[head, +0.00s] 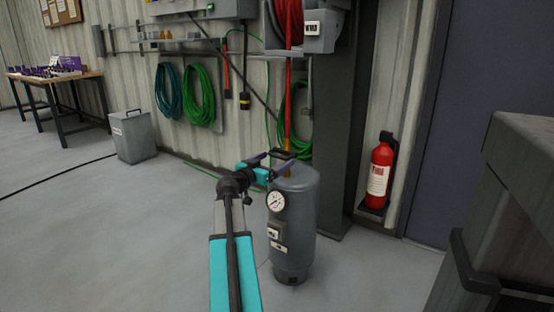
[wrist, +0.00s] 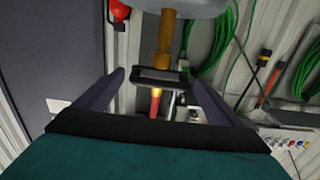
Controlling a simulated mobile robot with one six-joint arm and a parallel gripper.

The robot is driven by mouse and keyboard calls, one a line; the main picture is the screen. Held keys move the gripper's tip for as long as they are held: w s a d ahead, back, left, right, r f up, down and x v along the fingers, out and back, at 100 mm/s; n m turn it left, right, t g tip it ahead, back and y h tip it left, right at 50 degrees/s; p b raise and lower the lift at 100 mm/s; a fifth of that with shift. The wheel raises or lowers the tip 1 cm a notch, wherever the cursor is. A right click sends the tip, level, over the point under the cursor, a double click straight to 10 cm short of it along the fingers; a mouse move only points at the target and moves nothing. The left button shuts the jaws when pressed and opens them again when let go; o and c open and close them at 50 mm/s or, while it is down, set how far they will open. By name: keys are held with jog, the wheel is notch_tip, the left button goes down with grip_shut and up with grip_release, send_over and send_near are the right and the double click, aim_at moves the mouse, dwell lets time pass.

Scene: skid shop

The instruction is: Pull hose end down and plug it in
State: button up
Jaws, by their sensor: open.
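The red hose (head: 289,92) hangs from the reel at the top down to the top of the grey tank (head: 295,225). In the wrist view the tank (wrist: 180,5) is at the top edge, with a brass fitting (wrist: 166,30) on it. The red hose (wrist: 155,107) shows beyond a dark crossbar (wrist: 160,78), in line with the brass. I cannot tell whether the hose end is seated, as the crossbar hides part of the joint. My gripper (head: 272,162) is open at the tank top, its purple fingers on either side of the crossbar and hose line, with gaps visible.
A red fire extinguisher (head: 380,170) stands right of the dark column. A dark workbench (head: 520,200) is at the right edge. Green hoses (head: 199,95) hang on the wall. A grey bin (head: 134,136) stands at the left. The floor left of the tank is mostly clear.

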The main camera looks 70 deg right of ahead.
jog(key=p+v, duration=0.2)
jog(key=v, duration=0.9)
jog(key=shift+w, duration=0.1)
